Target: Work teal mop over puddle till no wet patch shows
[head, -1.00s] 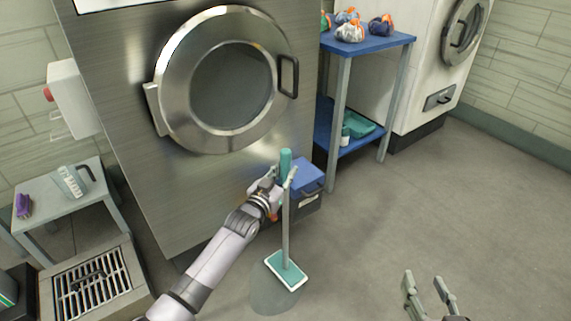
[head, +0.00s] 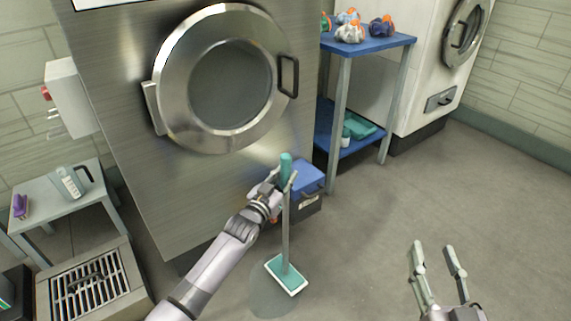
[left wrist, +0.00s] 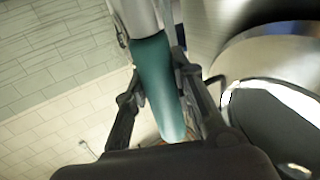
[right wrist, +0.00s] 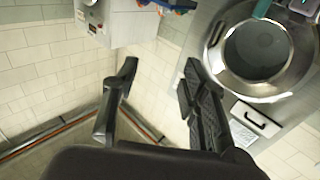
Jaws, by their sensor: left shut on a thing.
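The teal mop stands upright, its flat teal head with a pale rim (head: 286,275) on the floor and its grey pole rising to a teal handle. My left gripper (head: 279,182) is shut on the handle; the left wrist view shows the teal grip (left wrist: 158,85) between its fingers. The puddle (head: 268,296) is a darker round wet patch on the floor, below and left of the mop head, which covers its upper right edge. My right gripper (head: 437,262) is open and empty over the floor at the lower right; its fingers stand apart in the right wrist view (right wrist: 155,95).
A large steel washer (head: 185,190) stands behind the mop, with a blue box (head: 310,176) by its corner. A blue shelf unit (head: 364,42) holds several respirator masks. A grated drain (head: 88,287) and small table (head: 70,192) are at left. Floor at right is clear.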

